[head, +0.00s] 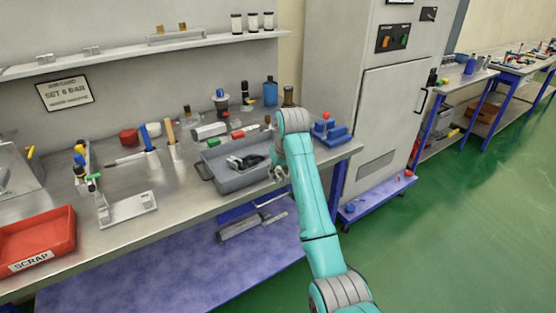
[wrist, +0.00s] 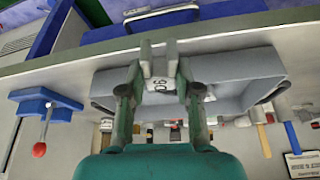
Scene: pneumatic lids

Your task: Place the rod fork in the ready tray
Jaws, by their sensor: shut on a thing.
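My gripper (head: 280,173) is at the front right of the grey tray (head: 205,172), which I take as the ready tray. In the wrist view, which is upside down, my gripper (wrist: 159,68) is shut on a small pale grey piece, the rod fork (wrist: 172,58). It shows against the bench's front edge and the tray (wrist: 240,72). A white label with dark characters shows between the fingers. The fork is too small to make out in the head view. Dark parts (head: 246,161) lie in the tray.
A red SCRAP tray (head: 38,236) stands at the left. A blue fixture with a red ball (head: 329,130) is right of the grey tray. Bottles and hand tools crowd behind the tray.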

